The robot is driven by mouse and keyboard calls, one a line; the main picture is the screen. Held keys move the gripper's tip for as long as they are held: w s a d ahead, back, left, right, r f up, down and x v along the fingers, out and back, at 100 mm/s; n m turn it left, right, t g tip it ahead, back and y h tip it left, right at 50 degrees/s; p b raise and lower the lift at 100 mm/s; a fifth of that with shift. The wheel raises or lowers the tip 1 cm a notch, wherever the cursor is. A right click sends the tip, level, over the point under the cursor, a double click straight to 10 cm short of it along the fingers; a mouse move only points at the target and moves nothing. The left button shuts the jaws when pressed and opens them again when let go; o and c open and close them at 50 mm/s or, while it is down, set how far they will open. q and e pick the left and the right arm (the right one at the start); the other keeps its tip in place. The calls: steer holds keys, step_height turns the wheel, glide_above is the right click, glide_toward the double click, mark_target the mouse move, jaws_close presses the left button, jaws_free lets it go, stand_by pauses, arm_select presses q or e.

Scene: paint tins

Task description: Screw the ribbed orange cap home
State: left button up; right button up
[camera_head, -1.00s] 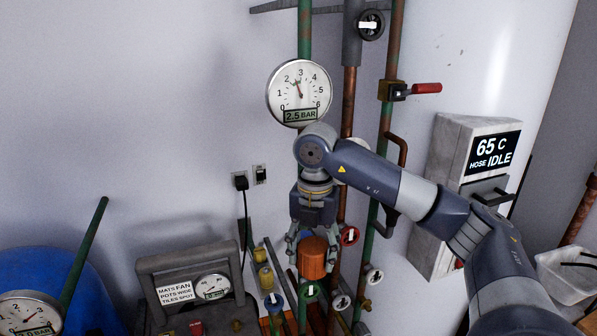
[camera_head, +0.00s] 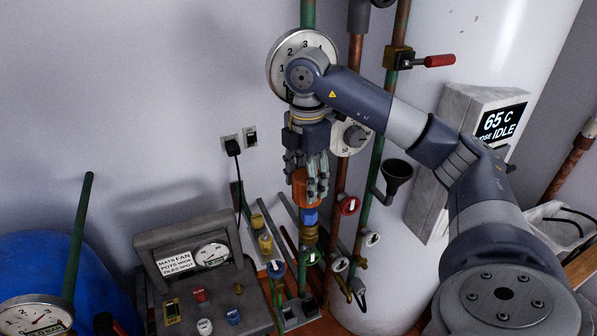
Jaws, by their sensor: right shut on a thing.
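The orange cap (camera_head: 300,188) is held between the fingers of my right gripper (camera_head: 309,180), which points down and is shut on it. The fingers cover part of its side, and its ribs are too small to make out. Directly below the cap in the picture is a short blue piece (camera_head: 310,217) on a brass fitting (camera_head: 310,236) of a vertical pipe by the wall. The cap's lower edge looks close to the blue piece; I cannot tell whether they touch. My left gripper is not in view.
A round gauge (camera_head: 323,42) is partly behind my right arm. A red-handled valve (camera_head: 438,60), a dark funnel (camera_head: 397,172) and several small valve wheels crowd the pipes. A grey control panel (camera_head: 166,240) stands at lower left, beside a blue drum (camera_head: 40,262).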

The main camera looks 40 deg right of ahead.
mark_target(308, 211)
steer(key=shift+s+r, duration=0.35)
steer(key=shift+s, duration=0.4)
steer(key=shift+w+f+b, duration=0.4)
steer(key=shift+f, duration=0.4)
steer(key=f+b, duration=0.2)
steer(key=f, duration=0.1)
steer(key=shift+s, duration=0.2)
steer(key=shift+w+f+b, duration=0.15)
steer(key=shift+f+b, duration=0.45)
steer(key=shift+f, duration=0.2)
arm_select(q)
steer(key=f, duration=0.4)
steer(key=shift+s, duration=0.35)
arm_select(e)
steer(key=shift+r, duration=0.1)
arm_select(q)
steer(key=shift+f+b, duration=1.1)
steer(key=shift+b, duration=0.05)
arm_select(e)
steer(key=shift+f, duration=1.65)
